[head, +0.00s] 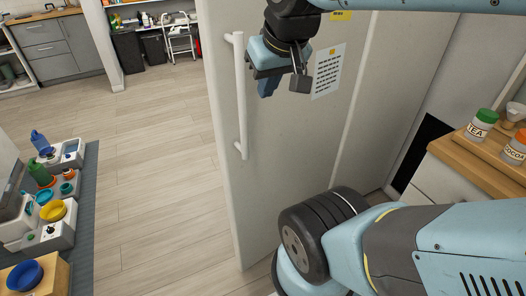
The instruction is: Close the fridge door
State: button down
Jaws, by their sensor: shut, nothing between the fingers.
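The fridge door (290,150) is a tall pale grey panel in the middle of the head view. A long white vertical handle (241,100) is fixed near its left edge. A printed white sheet (328,70) is stuck on the panel, partly behind my gripper. My gripper (283,86) is in front of the upper part of the door, to the right of the handle and apart from it. It is shut and holds nothing. I cannot tell whether it touches the panel. The fridge's inside is not visible, and my arm hides the lower right of the door.
A wooden counter (475,165) with tea and cocoa jars (481,125) stands at the right. A step stool (180,38) stands far back.

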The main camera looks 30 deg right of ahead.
aim_at(276, 153)
jog(key=z, duration=0.1)
jog(key=k, duration=0.85)
jog(key=z, duration=0.45)
